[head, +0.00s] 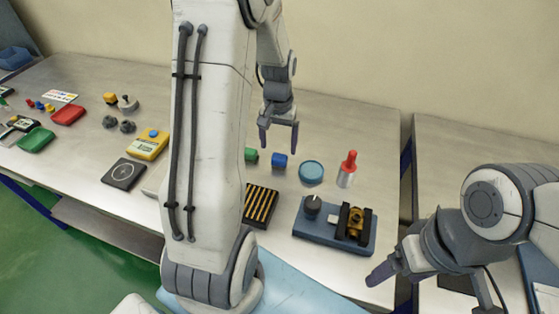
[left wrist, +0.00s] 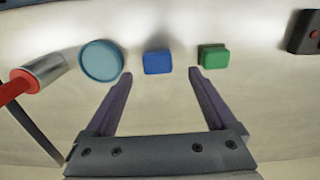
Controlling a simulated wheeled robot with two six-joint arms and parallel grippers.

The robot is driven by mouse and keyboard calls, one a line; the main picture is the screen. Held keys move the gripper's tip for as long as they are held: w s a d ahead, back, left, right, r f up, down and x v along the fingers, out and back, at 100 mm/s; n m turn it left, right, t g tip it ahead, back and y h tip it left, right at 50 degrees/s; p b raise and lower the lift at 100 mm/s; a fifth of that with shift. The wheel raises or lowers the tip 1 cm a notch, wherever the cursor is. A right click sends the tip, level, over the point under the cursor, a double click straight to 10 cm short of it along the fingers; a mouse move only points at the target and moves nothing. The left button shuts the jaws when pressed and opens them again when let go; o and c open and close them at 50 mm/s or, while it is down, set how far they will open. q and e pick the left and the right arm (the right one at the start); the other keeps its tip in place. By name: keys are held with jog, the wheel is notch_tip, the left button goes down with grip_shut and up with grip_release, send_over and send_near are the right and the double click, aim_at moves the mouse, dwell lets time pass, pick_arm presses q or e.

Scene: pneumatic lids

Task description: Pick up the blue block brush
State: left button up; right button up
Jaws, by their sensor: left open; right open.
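The blue block brush (head: 279,161) is a small blue block on the metal table in the head view, between a green block (head: 251,155) and a round teal lid (head: 311,172). In the left wrist view the blue block (left wrist: 158,62) lies ahead of the fingertips, roughly centred between them. My left gripper (head: 278,136) is open and empty, above and behind the block; its fingers also show in the left wrist view (left wrist: 160,80). My right gripper (head: 385,262) is at the lower right, open and empty, away from the block.
The green block (left wrist: 213,57) and teal lid (left wrist: 101,61) flank the blue block closely. A red-topped bottle (head: 347,168) stands to the right. A blue fixture (head: 310,232) and a black slotted tray (head: 260,205) are nearer. Bare table lies behind the blocks.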

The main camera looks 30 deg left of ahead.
aim_at(279, 156)
pick_arm(q)
jog(key=f, duration=0.2)
jog(key=f+p, duration=0.1)
jog(key=f, duration=0.1)
jog(key=shift+s+d+f, duration=0.15)
jog(key=shift+d, duration=0.05)
jog(key=shift+f, duration=0.55)
grip_shut()
jog(key=shift+r, duration=0.15)
jog(key=shift+r, duration=0.25)
jog(key=r, duration=0.2)
jog(key=r+b, duration=0.1)
jog(key=shift+d+r, duration=0.25)
jog(key=shift+r, duration=0.1)
jog(key=s+d+r+b, duration=0.1)
jog(key=s+d+r, duration=0.2)
jog(key=d+r, duration=0.3)
jog(key=d, duration=0.4)
jog(key=shift+d+r, duration=0.3)
jog(key=shift+d, duration=0.05)
jog(key=shift+s, duration=0.1)
